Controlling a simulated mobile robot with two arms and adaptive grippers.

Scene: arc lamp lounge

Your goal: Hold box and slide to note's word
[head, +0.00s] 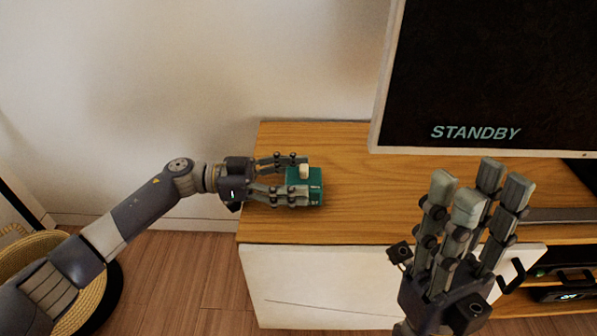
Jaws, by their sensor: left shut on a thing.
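A small teal box (316,183) with a cream slider (304,172) on top sits on the left part of the wooden cabinet top. Small pale lettering on its right end is too small to read. My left gripper (299,178) reaches in from the left and is shut on the box, its fingers along the near and far sides and hiding part of it. My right gripper (479,190) is empty and open in front of the cabinet, fingers pointing up in the picture. I see no note in this view.
The cabinet top (352,205) is bare between the box and my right gripper. A dark screen (480,70) reading "STANDBY" overhangs its back right. A woven basket (88,290) stands on the floor at left. Dark devices (563,285) sit on the shelf at right.

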